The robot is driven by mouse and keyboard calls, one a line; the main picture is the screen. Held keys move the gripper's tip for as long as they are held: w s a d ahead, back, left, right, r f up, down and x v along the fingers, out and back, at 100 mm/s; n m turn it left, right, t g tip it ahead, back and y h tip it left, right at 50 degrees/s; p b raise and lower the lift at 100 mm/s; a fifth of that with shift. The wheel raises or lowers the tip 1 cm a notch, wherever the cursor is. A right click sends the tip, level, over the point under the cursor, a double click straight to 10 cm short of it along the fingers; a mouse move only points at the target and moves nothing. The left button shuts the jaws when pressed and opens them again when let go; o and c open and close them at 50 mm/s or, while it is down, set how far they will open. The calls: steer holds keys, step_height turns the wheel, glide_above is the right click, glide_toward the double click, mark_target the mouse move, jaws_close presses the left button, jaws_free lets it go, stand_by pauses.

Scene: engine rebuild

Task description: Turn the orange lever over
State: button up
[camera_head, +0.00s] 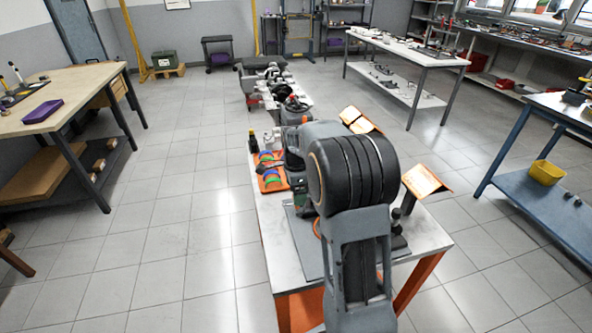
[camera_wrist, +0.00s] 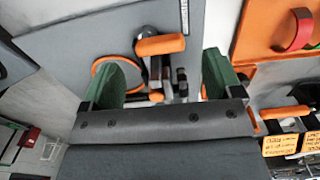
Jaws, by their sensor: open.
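In the wrist view, an orange handle (camera_wrist: 160,45), which looks like the lever's grip, lies crosswise on a dark mount on a grey plate (camera_wrist: 82,42). My gripper (camera_wrist: 166,78) is open, with its two green fingers spread and nothing held between them. The handle shows between and a little past the fingertips; contact cannot be made out. A smaller orange piece (camera_wrist: 155,97) and dark metal parts show between the fingers. In the head view my own arm covers the lever, and the gripper is mostly hidden.
An orange ring (camera_wrist: 103,66) lies on the plate by the left finger. An orange tray (camera_wrist: 262,22) with coloured rings is to the right; it also shows in the head view (camera_head: 284,184). Yellow labels (camera_wrist: 280,143) are at lower right. Open floor (camera_head: 180,240) lies left of the bench.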

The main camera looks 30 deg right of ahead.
step_height(320, 180, up, 10)
steer(key=shift+r, duration=0.15)
stand_by(0.5)
